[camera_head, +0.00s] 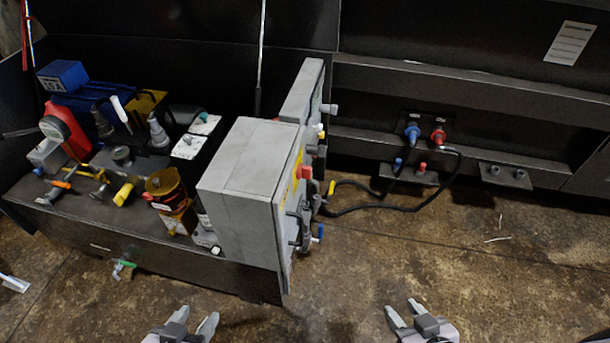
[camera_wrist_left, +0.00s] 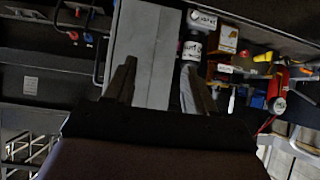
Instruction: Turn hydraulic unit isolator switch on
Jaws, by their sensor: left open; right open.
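The hydraulic unit is a dark bench (camera_head: 150,255) carrying a grey control cabinet (camera_head: 245,165). On the cabinet's right side a red part (camera_head: 305,173) stands out beside yellow labels, seen at a steep angle; I cannot tell whether it is the isolator switch or its position. My left gripper (camera_head: 193,318) is open and empty at the bottom of the head view, in front of the bench and apart from it. In the left wrist view the open fingers (camera_wrist_left: 157,85) have the grey cabinet (camera_wrist_left: 150,50) behind them. My right gripper (camera_head: 405,308) is open and empty over the floor, right of the cabinet.
Black hoses (camera_head: 385,207) run from the cabinet side to blue and red couplings (camera_head: 425,135) on the dark wall. A blue-tipped valve (camera_head: 319,232) sticks out low on the cabinet. A red device (camera_head: 65,130) stands on the bench.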

